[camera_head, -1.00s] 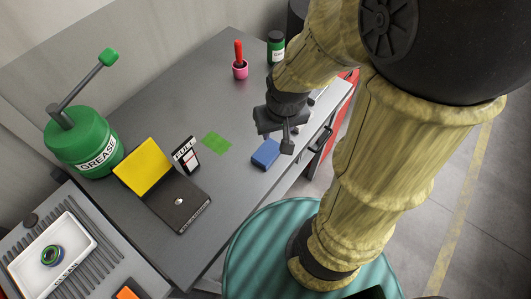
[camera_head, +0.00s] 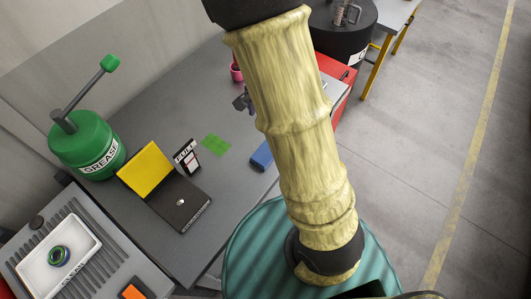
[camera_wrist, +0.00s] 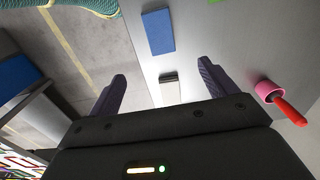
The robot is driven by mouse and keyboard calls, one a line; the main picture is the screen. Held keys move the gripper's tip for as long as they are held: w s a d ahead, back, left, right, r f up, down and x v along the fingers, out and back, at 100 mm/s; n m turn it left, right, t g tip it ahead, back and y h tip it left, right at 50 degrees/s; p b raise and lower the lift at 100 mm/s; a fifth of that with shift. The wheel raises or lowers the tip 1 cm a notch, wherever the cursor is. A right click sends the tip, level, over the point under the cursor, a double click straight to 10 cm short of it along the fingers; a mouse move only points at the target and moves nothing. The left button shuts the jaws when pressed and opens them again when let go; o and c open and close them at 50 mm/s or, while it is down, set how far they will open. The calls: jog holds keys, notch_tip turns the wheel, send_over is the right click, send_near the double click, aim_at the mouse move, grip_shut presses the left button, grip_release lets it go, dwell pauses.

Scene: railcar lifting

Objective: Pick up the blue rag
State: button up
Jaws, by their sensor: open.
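The blue rag (camera_head: 261,156) lies flat on the grey table (camera_head: 232,105) near its right edge in the head view, partly hidden by my arm. In the wrist view the whole rag (camera_wrist: 158,32) shows as a blue rectangle ahead of the fingers. My gripper (camera_wrist: 160,82) is open and empty, its two dark fingers spread apart, and the rag lies beyond the fingertips, not between them. In the head view only a small part of my gripper (camera_head: 242,101) shows beside my arm, above the table.
A green patch (camera_head: 216,145), a small white sign (camera_head: 187,157) and a yellow-and-black box (camera_head: 180,203) lie left of the rag. A green grease can (camera_head: 87,147) stands further left. A pink cup with a red handle (camera_wrist: 268,91) stands right in the wrist view.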

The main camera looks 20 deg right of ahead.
jog(key=shift+f, duration=0.1)
notch_tip(320, 180, down, 12)
jog(key=shift+b, duration=0.75)
jog(key=shift+s+a+f, duration=0.1)
jog(key=shift+a+f, duration=0.05)
jog(key=shift+f, duration=0.75)
jog(key=shift+s+a+f, duration=0.1)
jog(key=shift+a+f, duration=0.05)
jog(key=shift+f, duration=0.7)
jog(key=shift+s+a+f, duration=0.1)
jog(key=shift+a+f, duration=0.05)
jog(key=shift+f, duration=0.75)
jog(key=c, duration=1.1)
jog(key=shift+r, duration=0.1)
